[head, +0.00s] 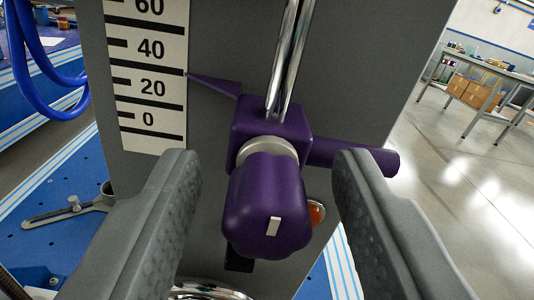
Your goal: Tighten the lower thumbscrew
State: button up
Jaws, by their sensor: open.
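The purple thumbscrew (262,208) faces me in the middle of the head view. Its knob has a small white mark on its end, and a pale metal collar (268,147) sits behind it. It is fitted to a purple block (270,124) on a shiny vertical rod (291,55). My gripper (270,190) is open, with one grey finger left of the knob and one right of it. Neither finger appears to touch the knob. No second thumbscrew shows in this view.
A purple pointer (213,84) reaches toward a white scale (147,70) on the grey upright (220,30). A purple bar (352,157) sticks out right, behind my right finger. An orange button (316,213) sits low right. Blue hoses (28,60) hang left; a workbench (490,68) stands far right.

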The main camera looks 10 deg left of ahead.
grip_shut()
